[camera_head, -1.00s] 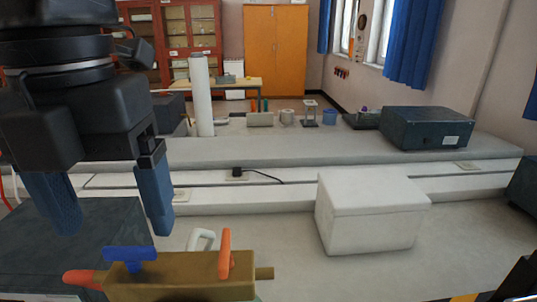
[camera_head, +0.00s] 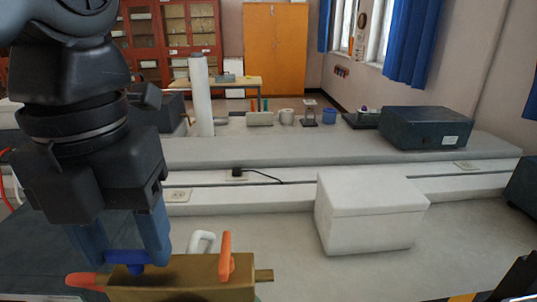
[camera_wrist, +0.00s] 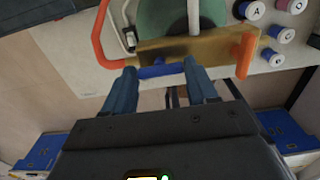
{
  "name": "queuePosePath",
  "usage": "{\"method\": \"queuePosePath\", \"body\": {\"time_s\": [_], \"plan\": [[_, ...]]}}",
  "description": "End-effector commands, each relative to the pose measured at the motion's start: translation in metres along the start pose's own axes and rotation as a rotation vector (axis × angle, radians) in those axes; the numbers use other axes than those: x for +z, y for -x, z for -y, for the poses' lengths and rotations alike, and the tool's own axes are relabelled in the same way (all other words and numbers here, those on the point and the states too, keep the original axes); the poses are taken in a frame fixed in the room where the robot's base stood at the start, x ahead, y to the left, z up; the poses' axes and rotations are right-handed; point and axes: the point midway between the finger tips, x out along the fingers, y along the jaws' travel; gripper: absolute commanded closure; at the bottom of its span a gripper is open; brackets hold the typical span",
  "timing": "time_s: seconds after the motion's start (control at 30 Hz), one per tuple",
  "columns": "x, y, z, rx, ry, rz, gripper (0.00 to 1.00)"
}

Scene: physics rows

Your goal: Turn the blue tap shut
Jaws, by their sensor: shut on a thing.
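The blue tap (camera_head: 128,257) sits on top of a brass-coloured valve body (camera_head: 190,283), towards its left end. My gripper (camera_head: 131,262) is lowered over it, with its blue fingers shut on the tap. In the wrist view the blue tap (camera_wrist: 160,71) spans the gap between the fingertips and lies roughly along the brass body (camera_wrist: 205,46). The fingers partly hide the tap in the head view. An orange tap (camera_head: 225,256) stands upright on the right part of the same body.
An orange-red hose (camera_wrist: 100,40) joins the body's left end. A white hooked pipe (camera_head: 203,242) rises behind the body. A white box (camera_head: 370,212) stands to the right on the bench. Spools (camera_wrist: 254,10) lie beside the valve in the wrist view.

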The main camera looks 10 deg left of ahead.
Motion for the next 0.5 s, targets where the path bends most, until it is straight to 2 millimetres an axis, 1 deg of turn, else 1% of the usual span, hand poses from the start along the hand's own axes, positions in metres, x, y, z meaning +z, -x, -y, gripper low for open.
{"method": "queuePosePath", "body": {"time_s": [0.03, 0.2, 0.5], "plan": [[0.0000, 0.0002, 0.0001, 0.000, 0.000, 0.000, 0.58], [0.0000, 0.0002, 0.0002, 0.000, 0.000, 0.000, 0.73], [0.0001, -0.0013, -0.0001, 0.001, -0.043, 0.000, 0.73]]}}
